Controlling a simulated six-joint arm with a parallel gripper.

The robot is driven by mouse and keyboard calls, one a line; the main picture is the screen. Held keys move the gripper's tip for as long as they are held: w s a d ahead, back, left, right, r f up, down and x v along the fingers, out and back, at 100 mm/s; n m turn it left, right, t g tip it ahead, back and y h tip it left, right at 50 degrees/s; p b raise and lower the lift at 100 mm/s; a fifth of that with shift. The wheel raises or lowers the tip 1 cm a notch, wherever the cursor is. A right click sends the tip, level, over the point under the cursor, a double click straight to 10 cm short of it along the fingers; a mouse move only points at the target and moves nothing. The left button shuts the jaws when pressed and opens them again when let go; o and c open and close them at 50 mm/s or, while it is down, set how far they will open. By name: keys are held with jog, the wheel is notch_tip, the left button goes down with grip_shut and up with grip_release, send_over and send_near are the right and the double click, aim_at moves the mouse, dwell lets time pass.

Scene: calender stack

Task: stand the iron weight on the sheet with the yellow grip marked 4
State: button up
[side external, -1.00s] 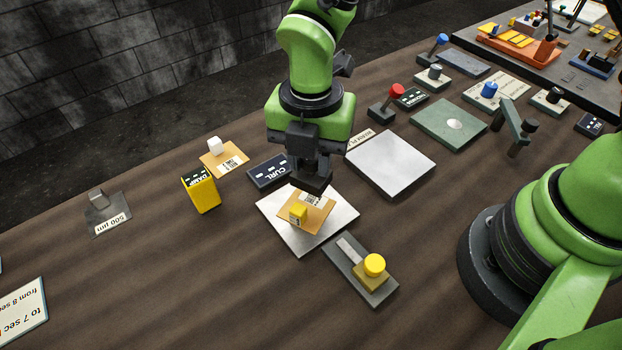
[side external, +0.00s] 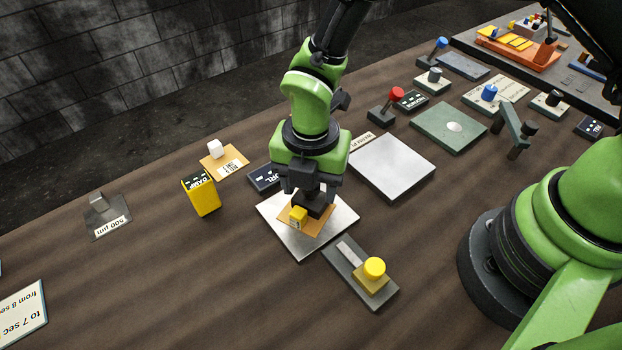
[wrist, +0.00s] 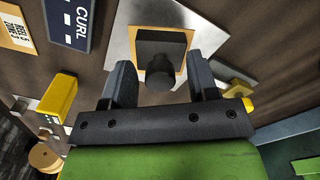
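The orange sheet (side external: 318,226) with a yellow grip (side external: 298,215) lies on the silver plate (side external: 285,237); the mark on the grip is too small to read. The iron weight, a dark block with a round knob, shows in the wrist view (wrist: 160,45) over the orange sheet, beside the grip. It appears to be on the sheet, though a small gap cannot be ruled out. The gripper hides part of the sheet.
The CURL device (side external: 263,178) lies at the plate's far left edge. A yellow block (side external: 201,195) and an orange sheet with white grip (side external: 228,164) are further left. A yellow-knobbed fixture (side external: 374,268) stands in front; a bare plate (side external: 393,165) lies behind right. The left front table is mostly clear.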

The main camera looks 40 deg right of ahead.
jog(key=s+d+r+m+t+y, duration=0.1)
jog(key=d+r+m, duration=0.15)
jog(key=r, duration=0.65)
jog(key=d+r+m, duration=0.2)
jog(key=r+m, duration=0.2)
jog(key=r, duration=0.6)
jog(key=s+d+r+m+t, duration=0.3)
jog(key=s+m, duration=0.3)
jog(key=m, duration=0.5)
jog(key=s+d+r+m+t+y, duration=0.1)
jog(key=s+d+r+m+t, duration=0.2)
jog(key=m, duration=0.9)
jog(key=shift+s+d+r, duration=1)
jog(key=shift+s+d, duration=0.65)
jog(key=shift+d, duration=0.1)
dwell(2.0)
